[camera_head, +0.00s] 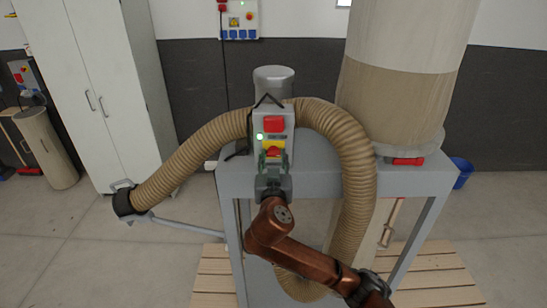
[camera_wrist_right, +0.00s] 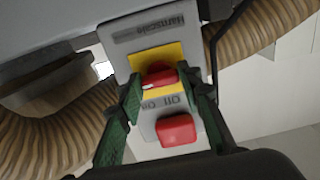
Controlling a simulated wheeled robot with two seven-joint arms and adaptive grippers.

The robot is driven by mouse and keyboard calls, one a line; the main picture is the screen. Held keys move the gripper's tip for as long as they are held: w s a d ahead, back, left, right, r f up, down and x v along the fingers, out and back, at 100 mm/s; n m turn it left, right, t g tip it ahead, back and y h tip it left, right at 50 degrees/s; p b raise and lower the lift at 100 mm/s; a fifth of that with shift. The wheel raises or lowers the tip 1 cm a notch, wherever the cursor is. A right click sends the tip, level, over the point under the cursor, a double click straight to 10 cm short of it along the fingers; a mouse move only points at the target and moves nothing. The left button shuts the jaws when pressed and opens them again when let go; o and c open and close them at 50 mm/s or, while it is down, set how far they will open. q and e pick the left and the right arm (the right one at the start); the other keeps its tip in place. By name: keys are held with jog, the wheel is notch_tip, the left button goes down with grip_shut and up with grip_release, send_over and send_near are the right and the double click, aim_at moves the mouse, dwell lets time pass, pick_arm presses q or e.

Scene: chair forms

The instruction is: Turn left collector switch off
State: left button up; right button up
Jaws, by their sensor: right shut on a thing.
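The collector's switch box (camera_head: 287,135) is a grey panel on the front of the dust collector. It has a red block (camera_head: 273,124) at the top, a lit green lamp (camera_head: 260,137), and a red rotary knob (camera_head: 272,152) on a yellow plate. In the right wrist view the knob (camera_wrist_right: 160,76) sits between the two green fingers of my right gripper (camera_wrist_right: 162,88), which is shut on it. The red block (camera_wrist_right: 176,130) shows nearer the wrist camera. The right gripper (camera_head: 271,166) covers the lower box in the head view. My left gripper is not in view.
Ribbed beige hoses (camera_head: 355,160) arch to both sides of the box. A large filter bag (camera_head: 400,95) stands on the grey frame (camera_head: 410,180) at the right. A white cabinet (camera_head: 95,80) stands at the left. A wooden pallet (camera_head: 440,285) lies below.

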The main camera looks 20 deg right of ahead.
jog(key=n+p, duration=0.2)
jog(key=shift+r+n+p, duration=0.2)
jog(key=shift+n+p, duration=0.2)
jog(key=n+p, duration=0.3)
jog(key=shift+n, duration=0.3)
jog(key=n+p, duration=1)
jog(key=shift+f+n+p, duration=0.1)
jog(key=shift+n+p, duration=0.45)
jog(key=shift+n, duration=0.25)
jog(key=shift+f, duration=0.1)
